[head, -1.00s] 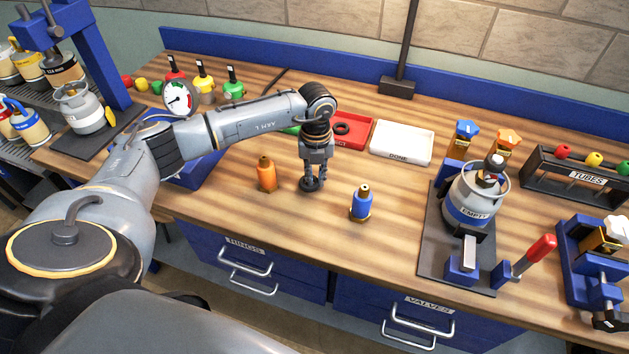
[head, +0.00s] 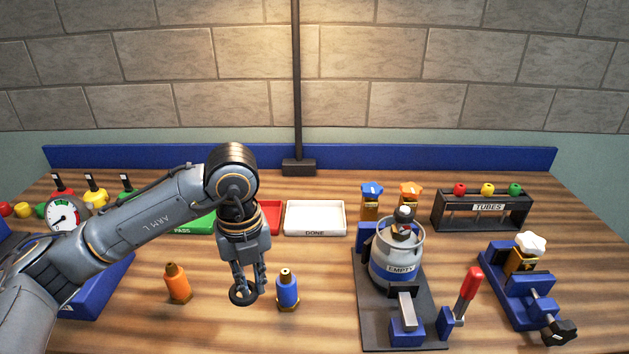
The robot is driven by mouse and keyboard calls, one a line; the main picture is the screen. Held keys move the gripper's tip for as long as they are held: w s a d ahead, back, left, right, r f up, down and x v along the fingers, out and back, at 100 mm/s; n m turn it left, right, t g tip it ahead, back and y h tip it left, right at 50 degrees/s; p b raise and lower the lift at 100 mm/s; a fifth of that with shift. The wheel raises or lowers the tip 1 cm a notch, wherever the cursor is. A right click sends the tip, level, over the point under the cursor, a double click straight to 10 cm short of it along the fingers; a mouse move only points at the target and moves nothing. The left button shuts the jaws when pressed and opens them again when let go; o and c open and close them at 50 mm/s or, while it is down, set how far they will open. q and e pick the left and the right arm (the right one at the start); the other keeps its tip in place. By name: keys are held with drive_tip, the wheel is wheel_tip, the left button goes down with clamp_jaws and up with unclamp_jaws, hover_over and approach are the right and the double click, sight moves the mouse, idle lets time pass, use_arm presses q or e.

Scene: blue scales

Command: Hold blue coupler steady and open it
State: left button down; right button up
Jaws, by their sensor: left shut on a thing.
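The blue coupler (head: 288,293) stands upright on the wooden bench, with a brass tip and a brass base. My left gripper (head: 245,288) is just left of it, pointing down, its fingers shut on a small black ring (head: 239,298). The gripper and ring look apart from the coupler. An orange coupler (head: 178,284) stands to the left of the gripper. My right gripper is not in view.
A grey EMPTY canister (head: 397,258) sits on a dark stand to the right, with a red-handled lever (head: 468,284) beside it. A white DONE tray (head: 314,218), a red tray (head: 271,217) and a green PASS tray (head: 196,224) lie behind. A TUBES rack (head: 482,210) stands at back right.

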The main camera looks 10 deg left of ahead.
use_arm(q)
drive_tip(key=m, duration=0.4)
drive_tip(key=f+m, duration=0.1)
drive_tip(key=shift+s+d+m, duration=0.15)
drive_tip(key=shift+s+m, duration=0.25)
drive_tip(key=m, duration=0.6)
drive_tip(key=shift+s+d+f, duration=0.15)
drive_tip(key=shift+s+f, duration=0.2)
drive_tip(key=shift+s, duration=0.05)
drive_tip(key=s+f+m, duration=0.1)
drive_tip(key=s+m, duration=0.1)
drive_tip(key=m, duration=1.3)
drive_tip(key=s+d+f+m, duration=0.1)
drive_tip(key=s+f+m, duration=0.1)
drive_tip(key=m, duration=1.4)
drive_tip(key=shift+s+d+f, duration=0.25)
drive_tip(key=shift+s, duration=0.15)
